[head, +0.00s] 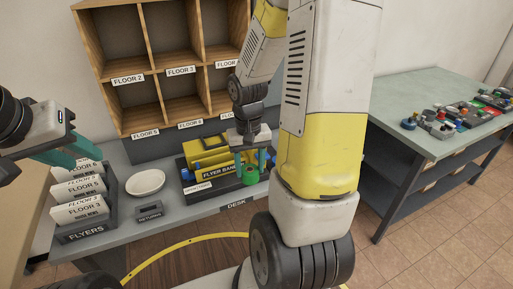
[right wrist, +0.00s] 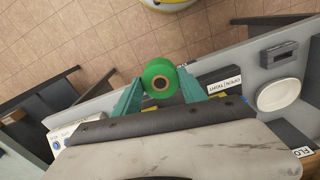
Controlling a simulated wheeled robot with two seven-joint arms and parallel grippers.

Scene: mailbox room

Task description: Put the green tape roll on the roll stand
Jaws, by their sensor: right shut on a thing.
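The green tape roll (head: 250,175) is held at the desk's right part, beside the yellow and black machine labelled FLYER BAND (head: 208,158). In the right wrist view the roll (right wrist: 160,80) sits between the teal fingers of my right gripper (right wrist: 160,92), its core hole facing the camera. My right gripper (head: 249,162) is shut on it; whether the roll touches anything below is unclear. I cannot make out the roll stand for certain; my right arm hides part of that area. My left gripper (head: 62,147) is at the left, above the flyer rack, its opening unclear.
The flyer rack (head: 85,236) holds several cards at the desk's left. A white bowl (head: 146,182) and a small RETURNS holder (head: 150,213) stand beside it. Wooden pigeonholes (head: 120,55) rise behind. A side table (head: 392,101) with several small objects stands right.

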